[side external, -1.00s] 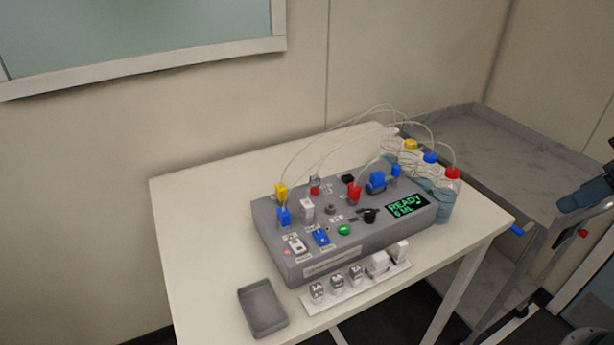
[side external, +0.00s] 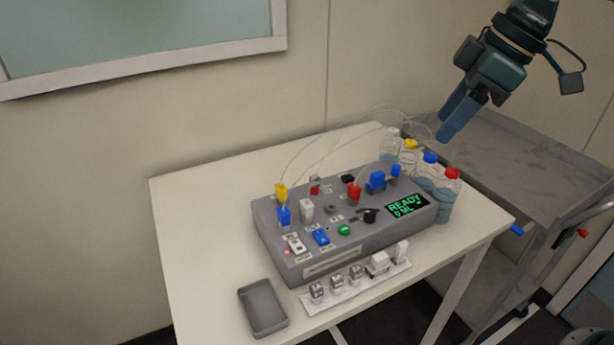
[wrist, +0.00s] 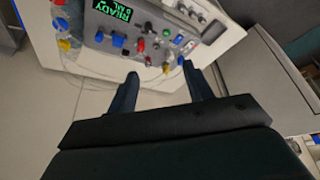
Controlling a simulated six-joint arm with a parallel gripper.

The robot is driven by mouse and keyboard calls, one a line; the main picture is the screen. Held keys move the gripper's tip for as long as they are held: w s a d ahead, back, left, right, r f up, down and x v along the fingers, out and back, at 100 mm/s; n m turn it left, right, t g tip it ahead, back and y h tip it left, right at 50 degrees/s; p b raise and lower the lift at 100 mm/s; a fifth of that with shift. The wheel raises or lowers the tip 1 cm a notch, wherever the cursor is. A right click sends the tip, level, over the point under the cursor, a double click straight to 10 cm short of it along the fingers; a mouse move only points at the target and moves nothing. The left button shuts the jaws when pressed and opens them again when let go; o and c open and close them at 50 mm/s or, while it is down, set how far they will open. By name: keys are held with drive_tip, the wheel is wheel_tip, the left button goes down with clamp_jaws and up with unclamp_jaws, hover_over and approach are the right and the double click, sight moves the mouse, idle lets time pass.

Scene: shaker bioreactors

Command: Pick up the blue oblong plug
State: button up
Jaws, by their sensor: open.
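Several blue pieces sit on the grey device (side external: 345,250). A blocky blue piece (side external: 377,181) and a smaller blue piece (side external: 396,171) are at its back right. I cannot tell for sure which is the oblong plug. In the wrist view a blue piece (wrist: 98,37) lies by the display. My gripper (side external: 449,125) is open and empty, high above and behind the bottles, apart from the device. In the wrist view its fingers (wrist: 160,73) are spread.
Bottles with blue, red (side external: 453,173) and yellow caps stand at the device's right, with thin tubes arching over. A grey tray (side external: 263,308) and a white strip of small parts (side external: 330,300) lie in front. A grey cart (side external: 500,150) is at right. The table's left is clear.

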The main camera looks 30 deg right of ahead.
drive_tip(key=w+a+f+n+g+y, duration=0.15)
drive_tip(key=w+a+f+n, duration=0.3)
drive_tip(key=w+a, duration=0.45)
drive_tip(key=n+g, duration=0.2)
drive_tip(key=n, duration=0.3)
approach(283, 211)
drive_tip(key=v, duration=0.3)
drive_tip(key=shift+s+d, duration=0.1)
drive_tip(key=shift+s, duration=0.05)
drive_tip(key=shift+f, duration=0.15)
drive_tip(key=x, duration=0.7)
drive_tip(key=shift+a+f, duration=0.25)
drive_tip(key=shift+f, duration=0.1)
drive_tip(key=shift+a+f, duration=0.1)
drive_tip(key=shift+f, duration=0.2)
drive_tip(key=shift+x, duration=2.55)
